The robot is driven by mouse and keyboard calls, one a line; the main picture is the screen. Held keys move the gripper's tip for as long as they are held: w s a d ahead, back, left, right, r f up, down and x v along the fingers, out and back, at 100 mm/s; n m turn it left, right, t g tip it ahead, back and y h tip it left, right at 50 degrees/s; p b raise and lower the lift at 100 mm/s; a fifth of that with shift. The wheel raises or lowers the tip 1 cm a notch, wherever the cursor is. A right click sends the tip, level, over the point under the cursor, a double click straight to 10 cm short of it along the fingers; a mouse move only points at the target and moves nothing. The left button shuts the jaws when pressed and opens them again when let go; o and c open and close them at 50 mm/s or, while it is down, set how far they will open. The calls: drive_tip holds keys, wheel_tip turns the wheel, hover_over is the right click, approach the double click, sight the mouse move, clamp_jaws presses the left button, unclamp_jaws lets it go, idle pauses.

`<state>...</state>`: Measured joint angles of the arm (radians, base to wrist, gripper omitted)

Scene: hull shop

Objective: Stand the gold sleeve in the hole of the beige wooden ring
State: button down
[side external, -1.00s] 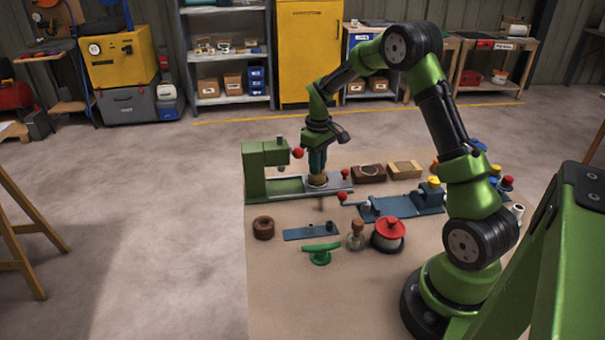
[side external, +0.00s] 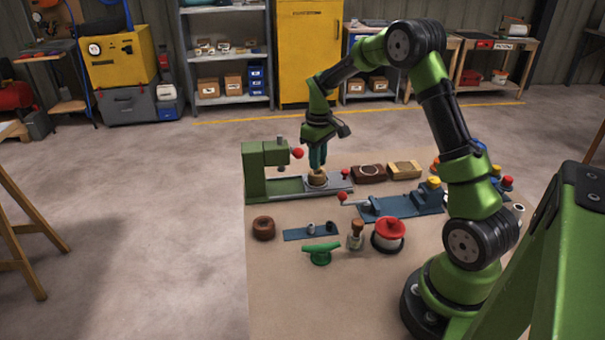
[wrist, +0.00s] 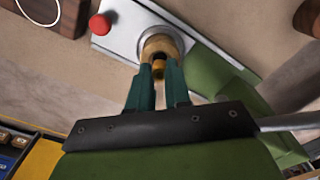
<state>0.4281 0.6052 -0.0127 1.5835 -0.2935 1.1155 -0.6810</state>
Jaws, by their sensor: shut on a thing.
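The beige wooden ring (side external: 316,179) sits on the grey bed of the green machine (side external: 262,172); in the wrist view the ring (wrist: 161,44) rests in a round silver seat. My gripper (side external: 317,166) is right over the ring, its teal fingers pointing down. In the wrist view my gripper (wrist: 159,72) is shut on the small gold sleeve (wrist: 158,69), which shows between the fingertips at the ring's edge. I cannot tell whether the sleeve's lower end is in the hole.
A red knob (side external: 298,153) stands close left of my fingers. A dark block (side external: 368,173) and a tan block (side external: 404,169) lie to the right. A blue fixture (side external: 400,207), a brown ring (side external: 263,228) and a red-topped spool (side external: 388,235) are nearer.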

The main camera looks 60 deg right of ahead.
drive_tip(key=shift+f, duration=0.8)
idle(0.5)
drive_tip(key=c, duration=1.4)
unclamp_jaws()
drive_tip(key=shift+o, duration=0.2)
wheel_tip(320, 180, up, 11)
